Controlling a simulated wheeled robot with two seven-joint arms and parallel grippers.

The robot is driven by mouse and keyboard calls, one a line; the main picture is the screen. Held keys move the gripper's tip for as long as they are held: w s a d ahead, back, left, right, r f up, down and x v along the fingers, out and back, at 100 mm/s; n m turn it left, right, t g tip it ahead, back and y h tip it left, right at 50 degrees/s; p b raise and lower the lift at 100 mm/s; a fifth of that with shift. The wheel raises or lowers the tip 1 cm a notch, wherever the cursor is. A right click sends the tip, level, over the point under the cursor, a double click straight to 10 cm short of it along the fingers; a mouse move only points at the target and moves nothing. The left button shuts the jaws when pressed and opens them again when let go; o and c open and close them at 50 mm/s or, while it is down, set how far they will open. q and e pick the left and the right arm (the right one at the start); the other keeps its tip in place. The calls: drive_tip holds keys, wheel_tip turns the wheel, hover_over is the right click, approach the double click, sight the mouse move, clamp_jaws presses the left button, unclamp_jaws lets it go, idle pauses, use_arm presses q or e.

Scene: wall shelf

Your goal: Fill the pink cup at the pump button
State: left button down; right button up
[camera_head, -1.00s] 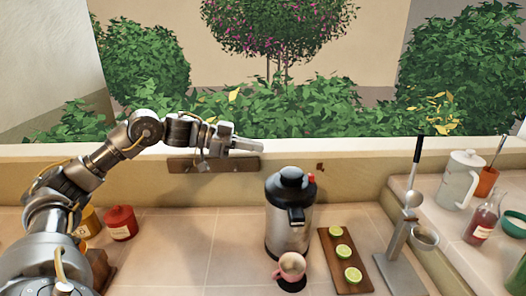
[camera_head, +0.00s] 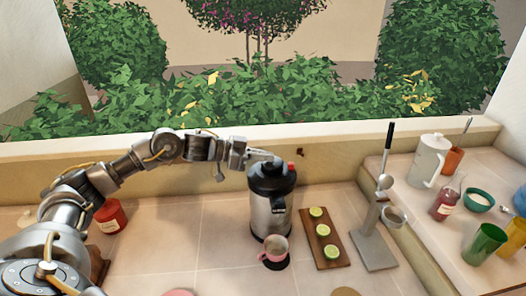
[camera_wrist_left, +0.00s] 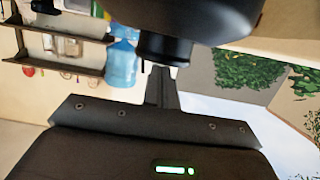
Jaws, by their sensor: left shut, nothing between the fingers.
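The pump pot (camera_head: 265,215) is a steel body with a black lid and a red piece (camera_head: 291,166) at its top right. It stands upright on the counter. The pink cup (camera_head: 273,251) stands at the pot's front foot, below the black spout; its contents are not clear. My left gripper (camera_head: 264,156) is shut and empty, its fingertips at the black lid; I cannot tell whether they touch it. In the left wrist view the shut fingers (camera_wrist_left: 162,87) point up towards dark shapes that I cannot name for sure. My right gripper is not in view.
A wooden board (camera_head: 322,238) with lime halves lies right of the pot. A metal stand (camera_head: 375,240) with a ladle is further right. A side counter holds a white pitcher (camera_head: 429,160), a bottle and cups. A red jar (camera_head: 110,216) is left.

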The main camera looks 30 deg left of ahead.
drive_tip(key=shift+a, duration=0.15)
use_arm(q)
drive_tip(key=shift+s+a+f+b, duration=0.1)
drive_tip(key=shift+f+b, duration=0.3)
drive_tip(key=shift+f, duration=0.75)
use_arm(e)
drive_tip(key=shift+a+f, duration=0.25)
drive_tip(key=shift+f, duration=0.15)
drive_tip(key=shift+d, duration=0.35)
use_arm(q)
drive_tip(key=shift+s+f, duration=0.1)
drive_tip(key=shift+f, duration=0.1)
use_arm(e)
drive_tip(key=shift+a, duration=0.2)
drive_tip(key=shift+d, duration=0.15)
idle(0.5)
